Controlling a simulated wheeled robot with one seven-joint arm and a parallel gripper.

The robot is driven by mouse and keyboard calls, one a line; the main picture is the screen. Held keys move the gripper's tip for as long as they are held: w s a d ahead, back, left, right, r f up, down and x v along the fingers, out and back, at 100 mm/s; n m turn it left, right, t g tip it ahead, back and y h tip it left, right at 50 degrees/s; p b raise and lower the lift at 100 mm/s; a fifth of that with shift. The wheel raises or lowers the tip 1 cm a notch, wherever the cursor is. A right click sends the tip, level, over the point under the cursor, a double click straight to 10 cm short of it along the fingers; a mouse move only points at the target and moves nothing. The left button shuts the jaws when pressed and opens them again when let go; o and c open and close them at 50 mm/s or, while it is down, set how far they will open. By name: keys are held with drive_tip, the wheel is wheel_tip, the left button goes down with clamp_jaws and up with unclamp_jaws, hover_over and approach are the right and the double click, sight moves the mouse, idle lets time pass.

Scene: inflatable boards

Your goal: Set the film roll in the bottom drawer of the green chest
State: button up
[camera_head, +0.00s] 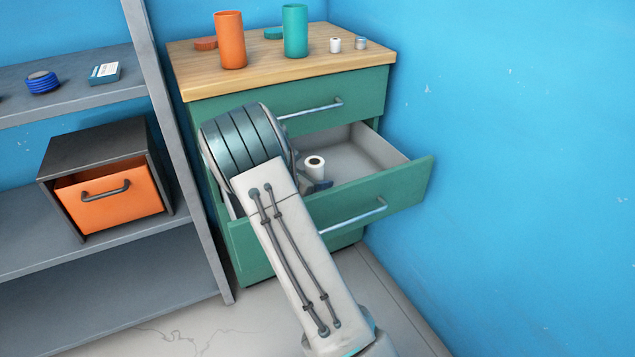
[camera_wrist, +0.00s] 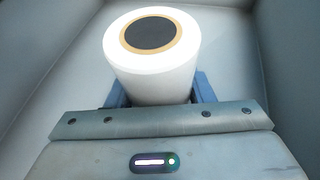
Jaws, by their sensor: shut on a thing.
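The film roll (camera_head: 314,166) is a white cylinder with a dark core. My gripper (camera_head: 318,184) is shut on it, and the roll stands upright inside the open drawer of the green chest (camera_head: 240,278). In the wrist view the roll (camera_wrist: 152,75) fills the middle, with blue fingers of my gripper (camera_wrist: 155,92) beside its lower part. The open bottom drawer (camera_head: 378,205) is pulled out below a shut upper drawer (camera_head: 335,92). I cannot tell whether the roll touches the drawer floor. My arm hides the drawer's left part.
A grey shelf (camera_head: 100,246) with an orange-fronted box (camera_head: 108,198) stands at left. A blue wall (camera_head: 520,150) is close at right.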

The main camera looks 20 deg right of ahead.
drive_tip(key=o, duration=1.1)
drive_tip(key=shift+r, duration=0.1)
drive_tip(key=shift+s+a+r, duration=0.1)
drive_tip(key=shift+a+r, duration=0.05)
drive_tip(key=shift+a, duration=0.15)
drive_tip(key=p+v, duration=0.3)
drive_tip(key=v, duration=0.8)
drive_tip(key=shift+s+a, duration=0.1)
drive_tip(key=shift+a, duration=0.05)
